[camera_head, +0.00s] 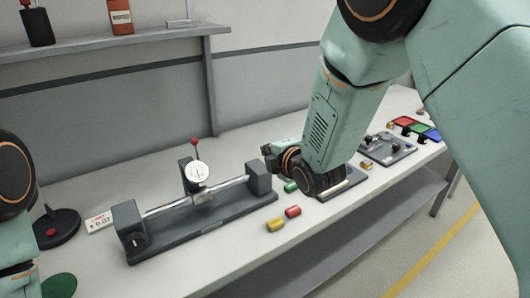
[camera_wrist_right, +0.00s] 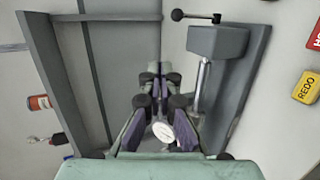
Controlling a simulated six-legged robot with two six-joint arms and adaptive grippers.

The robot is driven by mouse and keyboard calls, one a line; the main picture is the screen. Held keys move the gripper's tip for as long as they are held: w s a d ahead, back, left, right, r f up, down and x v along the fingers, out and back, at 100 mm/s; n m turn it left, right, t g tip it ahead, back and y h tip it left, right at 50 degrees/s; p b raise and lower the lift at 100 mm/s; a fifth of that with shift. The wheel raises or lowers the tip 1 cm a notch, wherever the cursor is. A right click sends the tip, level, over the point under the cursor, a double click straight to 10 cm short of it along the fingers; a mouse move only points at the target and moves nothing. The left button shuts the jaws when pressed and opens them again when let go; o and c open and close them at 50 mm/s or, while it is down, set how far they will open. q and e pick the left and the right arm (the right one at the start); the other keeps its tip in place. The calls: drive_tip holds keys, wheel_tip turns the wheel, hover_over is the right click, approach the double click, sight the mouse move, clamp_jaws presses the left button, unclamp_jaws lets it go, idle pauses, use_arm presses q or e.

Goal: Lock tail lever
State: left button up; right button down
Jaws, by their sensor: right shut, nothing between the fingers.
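The fixture (camera_head: 215,213) is a long dark base on the bench, with a bar between two end blocks and a dial gauge (camera_head: 198,172) over the bar. Its right end block (camera_head: 258,180) is the tail block (camera_wrist_right: 217,40). In the right wrist view, a thin lever with a black ball knob (camera_wrist_right: 177,15) extends left from this block. The lever cannot be made out in the head view. My right gripper (camera_head: 268,152) is beside and behind the tail block. Its fingers (camera_wrist_right: 160,76) are shut and empty, apart from the knob. My left gripper is out of view; only my left arm shows.
Green, red (camera_head: 293,211) and yellow (camera_head: 276,225) blocks lie in front of the tail block. A shelf (camera_head: 110,42) runs along the wall.

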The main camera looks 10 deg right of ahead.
drive_tip(key=v, duration=0.2)
drive_tip(key=r+v, duration=0.1)
drive_tip(key=v, duration=0.2)
drive_tip(key=shift+r, duration=0.15)
drive_tip(key=s+d+f+m+g+h+b, duration=0.1)
drive_tip(key=s+d+f+m+g, duration=0.15)
drive_tip(key=s+f+m, duration=0.55)
drive_tip(key=s+d+f+m+g+h, duration=0.15)
drive_tip(key=s+f+m+g, duration=0.25)
drive_tip(key=s+f+m, duration=0.5)
drive_tip(key=s+d+f+m+g+b, duration=0.1)
drive_tip(key=s+f+m+g, duration=0.1)
drive_tip(key=s+f, duration=0.7)
drive_tip(key=s+d+f+m+g+b, duration=0.1)
drive_tip(key=s+f+m+g, duration=0.1)
drive_tip(key=s+f+g, duration=0.3)
drive_tip(key=s+f, duration=0.4)
drive_tip(key=s, duration=0.5)
drive_tip(key=shift+s+d, duration=0.2)
drive_tip(key=shift+d, duration=0.15)
